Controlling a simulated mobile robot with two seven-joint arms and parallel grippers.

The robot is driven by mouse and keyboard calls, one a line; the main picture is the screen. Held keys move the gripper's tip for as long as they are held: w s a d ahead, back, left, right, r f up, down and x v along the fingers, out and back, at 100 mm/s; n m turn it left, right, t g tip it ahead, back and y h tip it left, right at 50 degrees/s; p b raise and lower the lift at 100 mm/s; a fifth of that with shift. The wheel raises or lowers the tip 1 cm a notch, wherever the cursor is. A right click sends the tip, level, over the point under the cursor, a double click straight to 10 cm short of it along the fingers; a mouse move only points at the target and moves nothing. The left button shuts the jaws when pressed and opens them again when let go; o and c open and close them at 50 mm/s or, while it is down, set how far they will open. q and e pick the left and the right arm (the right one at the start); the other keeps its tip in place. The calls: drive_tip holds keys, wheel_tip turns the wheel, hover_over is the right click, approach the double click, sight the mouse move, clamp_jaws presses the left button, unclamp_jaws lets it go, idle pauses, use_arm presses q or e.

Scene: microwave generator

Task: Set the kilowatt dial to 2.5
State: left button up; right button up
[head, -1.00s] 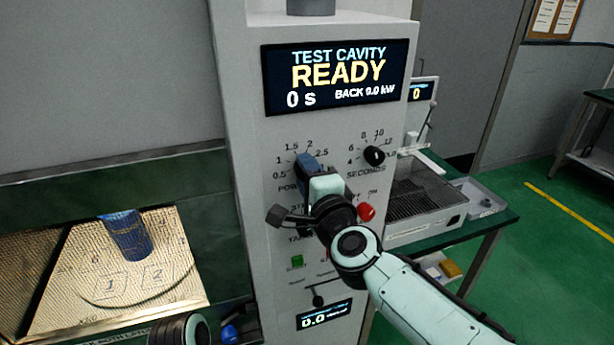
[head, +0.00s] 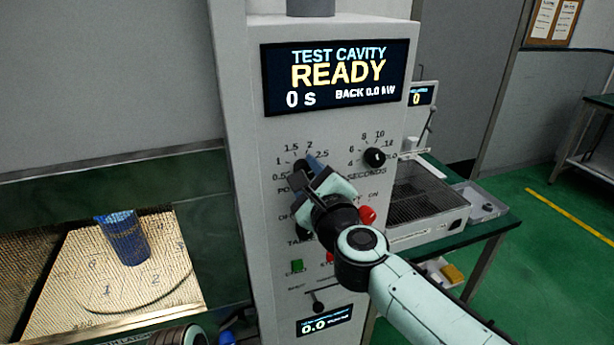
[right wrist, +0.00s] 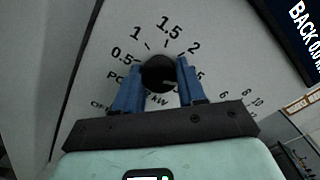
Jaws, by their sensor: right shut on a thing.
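The kilowatt dial (right wrist: 158,73) is a round black knob on the grey panel, ringed by a printed scale. In the right wrist view it sits between the two blue fingers of my right gripper (right wrist: 157,84), which is shut on it. The labels 0.5, 1, 1.5 and 2 are readable there; 2.5 is partly covered by a finger. A small pale mark shows at the knob's lower right, but the exact setting is unclear. In the head view my right gripper (head: 310,168) hides most of the dial.
The seconds dial (head: 374,157) is to the right of my gripper. A red button (head: 367,215) and a green button (head: 297,266) are below. The display (head: 337,77) reads READY, 0 s. A blue cup (head: 124,238) stands in the cavity at left.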

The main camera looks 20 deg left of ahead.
idle(0.3)
drive_tip(key=o, duration=1.1)
drive_tip(key=shift+s+d, duration=0.1)
drive_tip(key=b+v, duration=0.2)
drive_tip(key=v, duration=1.1)
drive_tip(key=shift+b, duration=0.3)
